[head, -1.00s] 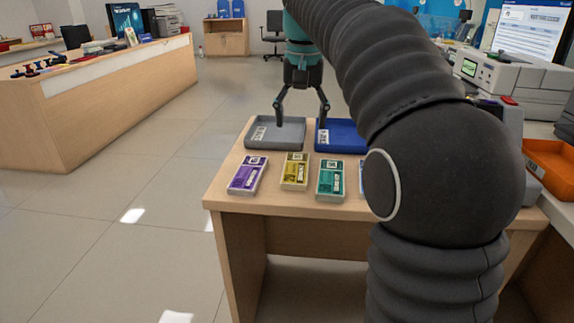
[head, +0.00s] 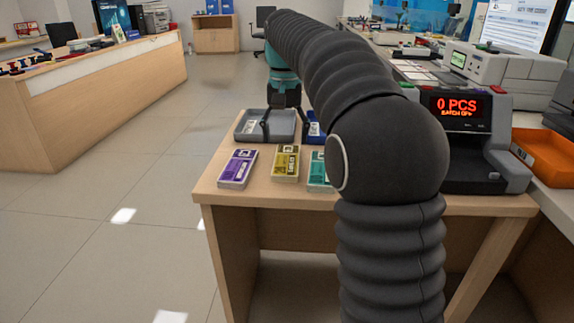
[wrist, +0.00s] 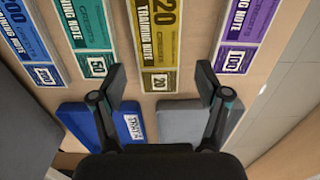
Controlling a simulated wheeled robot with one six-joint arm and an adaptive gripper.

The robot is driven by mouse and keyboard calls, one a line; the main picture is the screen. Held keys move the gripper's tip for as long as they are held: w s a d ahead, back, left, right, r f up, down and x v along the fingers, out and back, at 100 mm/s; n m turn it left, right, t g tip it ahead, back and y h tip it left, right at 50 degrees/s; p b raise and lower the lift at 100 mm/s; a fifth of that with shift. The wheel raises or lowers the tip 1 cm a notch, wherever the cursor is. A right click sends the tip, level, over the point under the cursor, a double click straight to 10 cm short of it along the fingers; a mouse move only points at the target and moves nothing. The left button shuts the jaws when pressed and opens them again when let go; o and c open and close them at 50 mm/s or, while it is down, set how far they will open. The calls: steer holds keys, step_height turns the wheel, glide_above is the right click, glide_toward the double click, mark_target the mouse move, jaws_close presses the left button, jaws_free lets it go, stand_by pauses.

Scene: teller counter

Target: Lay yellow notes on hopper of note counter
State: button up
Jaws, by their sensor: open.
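The yellow notes (head: 285,163) lie flat on the wooden table, between the purple and green notes. In the wrist view the yellow notes (wrist: 157,42) run lengthwise ahead of the gap between my fingertips. My gripper (head: 288,130) is open and empty, over the trays just behind the notes; its fingers (wrist: 161,82) straddle the line of the yellow bundle. The note counter (head: 458,108) stands at the right, its red display reading 0 PCS. My arm covers its left side, and I cannot clearly make out its hopper.
Purple notes (head: 238,168) and green notes (head: 319,170) flank the yellow ones. Blue notes (wrist: 30,40) show in the wrist view. A grey tray (head: 250,136) and a blue tray (wrist: 80,118) lie behind. An orange tray (head: 545,150) stands right. The table's front strip is clear.

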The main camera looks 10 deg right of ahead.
mark_target(287, 159)
steer(key=shift+w+d+f+b, duration=0.15)
steer(key=shift+f+b, duration=0.1)
steer(key=shift+f, duration=1.15)
steer(key=shift+d+f+b, duration=0.1)
steer(key=shift+f+b, duration=0.1)
steer(key=shift+f, duration=1.2)
steer(key=c, duration=1)
steer(key=shift+r, duration=0.1)
